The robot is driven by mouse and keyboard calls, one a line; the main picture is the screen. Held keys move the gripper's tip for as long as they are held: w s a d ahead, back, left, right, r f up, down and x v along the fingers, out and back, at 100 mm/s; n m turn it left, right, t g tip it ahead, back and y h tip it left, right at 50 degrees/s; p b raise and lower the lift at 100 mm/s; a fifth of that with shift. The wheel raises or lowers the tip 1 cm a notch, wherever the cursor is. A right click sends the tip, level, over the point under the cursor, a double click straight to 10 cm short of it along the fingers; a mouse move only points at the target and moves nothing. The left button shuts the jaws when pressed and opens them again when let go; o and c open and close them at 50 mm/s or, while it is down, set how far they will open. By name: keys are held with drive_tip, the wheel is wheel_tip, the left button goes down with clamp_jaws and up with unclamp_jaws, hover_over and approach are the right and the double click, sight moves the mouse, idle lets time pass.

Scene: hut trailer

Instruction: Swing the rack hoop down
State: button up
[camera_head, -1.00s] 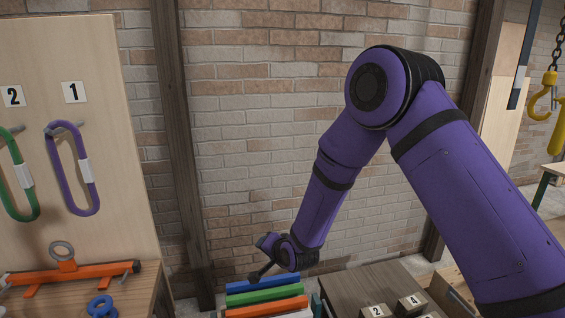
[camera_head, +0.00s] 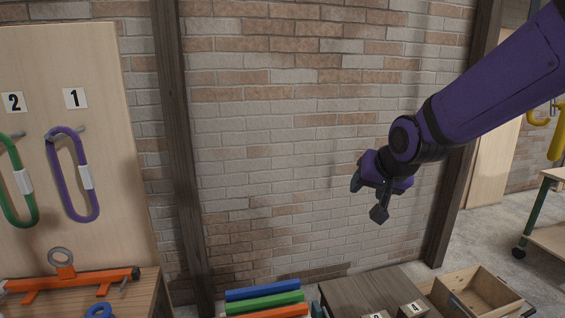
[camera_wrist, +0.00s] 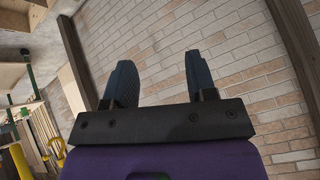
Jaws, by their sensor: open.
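I cannot tell for sure which thing is the rack hoop. An orange bar frame (camera_head: 90,279) stands on the wooden bench at lower left, with a grey ring (camera_head: 61,257) upright on it. A row of blue, green and orange bars (camera_head: 264,297) is at the bottom centre, cut off by the picture edge; no hoop shows clearly there. My gripper (camera_head: 368,198) is in mid-air at the right, before the brick wall, far from the ring and above and right of the bars. In the wrist view its two fingers (camera_wrist: 160,80) are apart with nothing between them.
A purple loop (camera_head: 74,175) and a green loop (camera_head: 20,182) hang on a board at left. A dark wooden table (camera_head: 370,287) with numbered blocks (camera_head: 413,309) and an open wooden crate (camera_head: 480,297) are at lower right. Yellow hooks (camera_head: 556,130) hang at far right.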

drive_tip(key=s+d+r+g, duration=0.1)
drive_tip(key=s+d, duration=0.3)
drive_tip(key=s, duration=0.4)
drive_tip(key=s+d+r+n+h, duration=0.1)
drive_tip(key=s+d+r, duration=0.2)
drive_tip(key=s, duration=0.6)
drive_tip(key=s+d+r+g+h, duration=0.1)
drive_tip(key=s+d+r, duration=0.1)
drive_tip(key=s+d, duration=0.3)
drive_tip(key=s, duration=0.3)
drive_tip(key=shift+s+r+n+g, duration=0.2)
drive_tip(key=shift+n+g, duration=0.1)
drive_tip(key=shift+n, duration=0.1)
drive_tip(key=shift+w, duration=0.1)
